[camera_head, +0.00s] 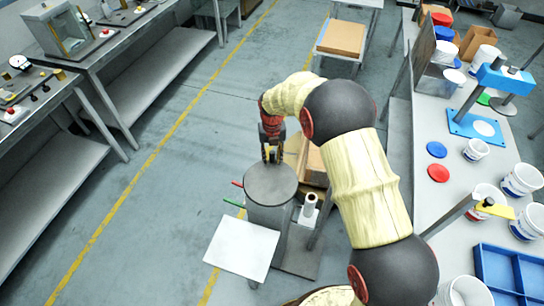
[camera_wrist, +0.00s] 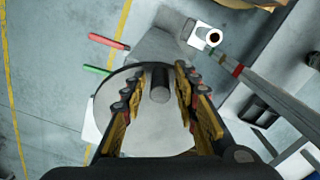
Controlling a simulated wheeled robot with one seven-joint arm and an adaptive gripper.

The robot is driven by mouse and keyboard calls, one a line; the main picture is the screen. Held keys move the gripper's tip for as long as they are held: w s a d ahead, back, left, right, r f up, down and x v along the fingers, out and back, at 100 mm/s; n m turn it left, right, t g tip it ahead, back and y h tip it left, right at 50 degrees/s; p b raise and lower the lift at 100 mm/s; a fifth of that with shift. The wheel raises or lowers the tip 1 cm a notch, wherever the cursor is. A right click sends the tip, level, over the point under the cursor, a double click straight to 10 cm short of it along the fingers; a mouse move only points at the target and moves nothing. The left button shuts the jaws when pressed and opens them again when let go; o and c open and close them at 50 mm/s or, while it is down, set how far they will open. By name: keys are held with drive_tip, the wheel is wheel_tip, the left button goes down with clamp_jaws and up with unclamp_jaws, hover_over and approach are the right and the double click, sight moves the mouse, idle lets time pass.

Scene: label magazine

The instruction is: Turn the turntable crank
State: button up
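The turntable is a round grey disc (camera_head: 271,184) on a grey stand in the middle of the head view; it also shows under my gripper in the wrist view (camera_wrist: 160,128). A dark upright peg (camera_wrist: 160,86), seemingly the crank handle, stands near the disc's edge in the wrist view. My gripper (camera_head: 272,154) is over the disc's far edge, pointing down. In the wrist view my gripper (camera_wrist: 158,80) is open, with its yellow-and-black fingers on either side of the peg and visible gaps to it. The peg is hidden behind my gripper in the head view.
Red (camera_head: 238,184) and green (camera_head: 234,203) handles stick out left of the stand. A white panel (camera_head: 242,248) is in front, and a white roll (camera_head: 309,204) is at right. A cardboard box (camera_head: 313,163) is behind. A workbench with tubs runs along the right; open floor lies left.

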idle(0.3)
wheel_tip(320, 180, up, 12)
idle(0.5)
drive_tip(key=shift+c, duration=0.2)
